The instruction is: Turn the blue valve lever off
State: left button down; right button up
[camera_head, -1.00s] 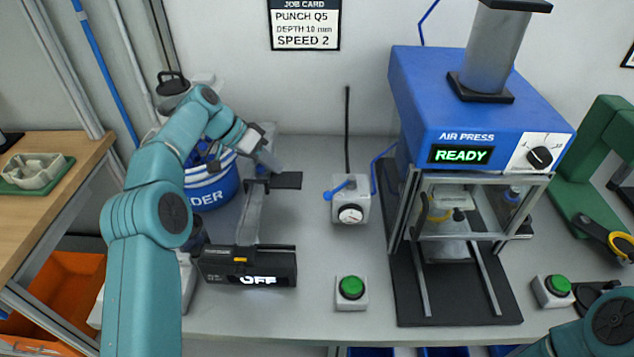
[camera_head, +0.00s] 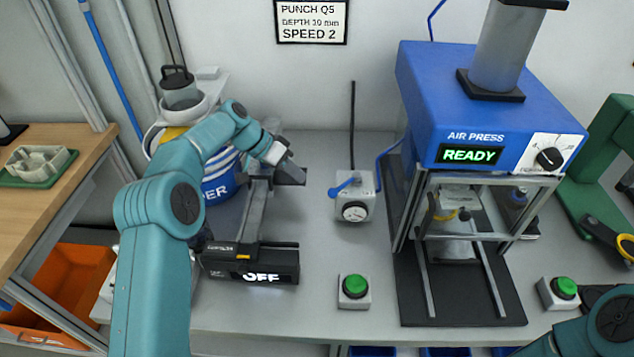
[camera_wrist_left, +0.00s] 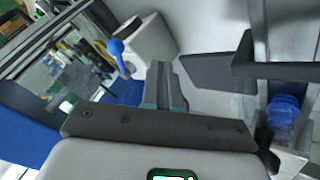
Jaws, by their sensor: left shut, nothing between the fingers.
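The blue valve lever (camera_head: 346,186) sits on top of a small grey valve box (camera_head: 362,207) with a round gauge, near the middle of the bench. It points to the left of the box. My left gripper (camera_head: 296,174) is shut and empty, to the left of the lever and apart from it. In the left wrist view the shut fingers (camera_wrist_left: 163,83) point toward the scene, with the blue lever (camera_wrist_left: 116,48) beyond them on the pale box (camera_wrist_left: 150,44). My right gripper is out of view; only part of that arm shows at the lower right.
A blue air press (camera_head: 480,110) reading READY stands right of the valve. A green button box (camera_head: 354,291) is in front. A dark display unit (camera_head: 265,269) reading OFF and a blue drum (camera_head: 222,180) are at the left. Bench between gripper and valve looks clear.

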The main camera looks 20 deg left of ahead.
aim_at(345, 185)
pick_arm(q)
jog(key=d+f+p, duration=0.1)
jog(key=d, duration=0.4)
jog(key=shift+s+d+f+p, duration=0.2)
jog(key=shift+s+d+p, duration=0.15)
jog(key=shift+d, duration=0.05)
jog(key=shift+f, duration=0.1)
